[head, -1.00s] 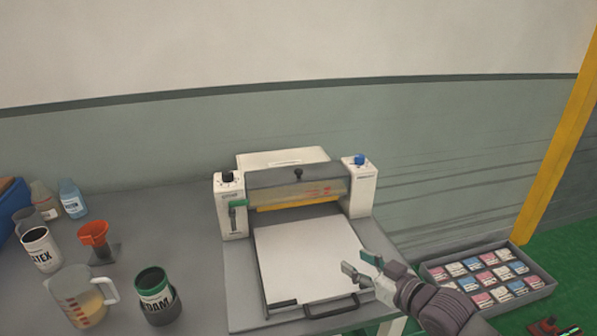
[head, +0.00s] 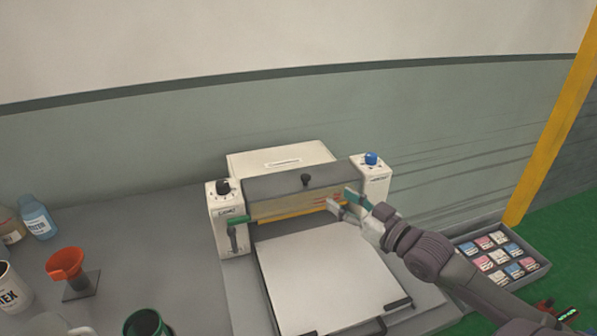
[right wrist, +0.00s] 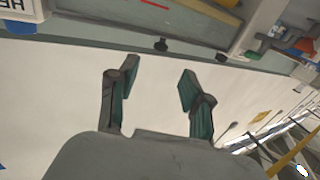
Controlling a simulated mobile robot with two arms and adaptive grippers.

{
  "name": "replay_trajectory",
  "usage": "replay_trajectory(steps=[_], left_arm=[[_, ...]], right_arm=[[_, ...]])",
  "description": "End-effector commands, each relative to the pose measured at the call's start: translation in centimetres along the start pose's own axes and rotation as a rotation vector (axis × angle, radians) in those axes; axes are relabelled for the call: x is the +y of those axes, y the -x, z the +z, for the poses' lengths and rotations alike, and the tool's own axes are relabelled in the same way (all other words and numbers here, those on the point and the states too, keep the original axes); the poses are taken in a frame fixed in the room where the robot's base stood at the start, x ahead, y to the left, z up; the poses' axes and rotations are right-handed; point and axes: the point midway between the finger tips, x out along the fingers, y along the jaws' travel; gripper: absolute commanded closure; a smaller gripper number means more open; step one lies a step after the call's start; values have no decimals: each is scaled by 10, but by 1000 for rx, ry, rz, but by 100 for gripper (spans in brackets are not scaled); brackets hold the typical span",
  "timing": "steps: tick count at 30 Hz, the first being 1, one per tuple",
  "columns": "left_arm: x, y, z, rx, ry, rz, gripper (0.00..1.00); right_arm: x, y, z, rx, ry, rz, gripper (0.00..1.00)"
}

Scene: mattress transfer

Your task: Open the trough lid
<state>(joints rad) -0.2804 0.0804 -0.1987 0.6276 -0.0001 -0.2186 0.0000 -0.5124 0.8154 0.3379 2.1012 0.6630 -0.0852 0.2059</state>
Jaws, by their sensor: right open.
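The trough lid (head: 275,186) is a grey cover with a black knob (head: 306,180) on top, lying across the white machine between its two end housings. It looks shut. Below it are a clear panel with red markings and a yellow strip. My right gripper (head: 342,201) is open and empty, in front of the machine's right part, below and right of the knob. Its two green-padded fingers also show apart in the right wrist view (right wrist: 158,84), with nothing between them. I cannot tell whether it touches the panel. My left gripper is out of view.
A white sheet plate (head: 325,268) with a dark handle lies in front of the machine. The left housing has a green lever (head: 236,222); the right has a blue knob (head: 371,158). An orange funnel (head: 66,262) stands at left. A tray of small packets (head: 497,252) is at right.

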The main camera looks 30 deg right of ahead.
Motion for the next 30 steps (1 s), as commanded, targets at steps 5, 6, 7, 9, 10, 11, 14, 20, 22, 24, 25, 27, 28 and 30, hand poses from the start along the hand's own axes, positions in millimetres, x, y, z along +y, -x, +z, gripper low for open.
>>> replay_trajectory(steps=[5, 6, 7, 9, 10, 11, 14, 20, 22, 24, 25, 27, 28, 30], left_arm=[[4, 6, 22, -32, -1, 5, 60], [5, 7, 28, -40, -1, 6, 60], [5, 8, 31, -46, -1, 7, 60], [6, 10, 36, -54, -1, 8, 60], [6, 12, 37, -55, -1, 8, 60], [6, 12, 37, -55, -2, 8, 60], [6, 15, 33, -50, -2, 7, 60], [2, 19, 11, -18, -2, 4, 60], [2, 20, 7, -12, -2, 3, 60], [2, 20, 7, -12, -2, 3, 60], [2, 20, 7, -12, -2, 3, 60], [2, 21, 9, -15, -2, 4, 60], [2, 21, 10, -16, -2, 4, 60], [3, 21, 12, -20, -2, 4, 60]], right_arm=[[0, -25, -4, 5, 0, -1, 51], [0, -32, -3, 5, -1, 1, 51], [0, -38, -3, 4, -1, 1, 51], [0, -50, -4, 4, 0, 0, 51], [0, -56, -3, 3, -1, 0, 51], [0, -62, -4, 4, -2, 1, 51], [0, -80, -4, 4, 0, 0, 51], [0, -112, -2, 1, -1, 0, 51], [0, -120, -2, 1, 0, 0, 51], [0, -126, -1, -1, 1, 0, 51], [0, -127, -1, 0, 1, 0, 51], [0, -130, -1, 0, 1, -1, 51], [-1, -131, 0, -1, 1, -1, 51], [-1, -131, 0, -2, 1, -1, 51]])
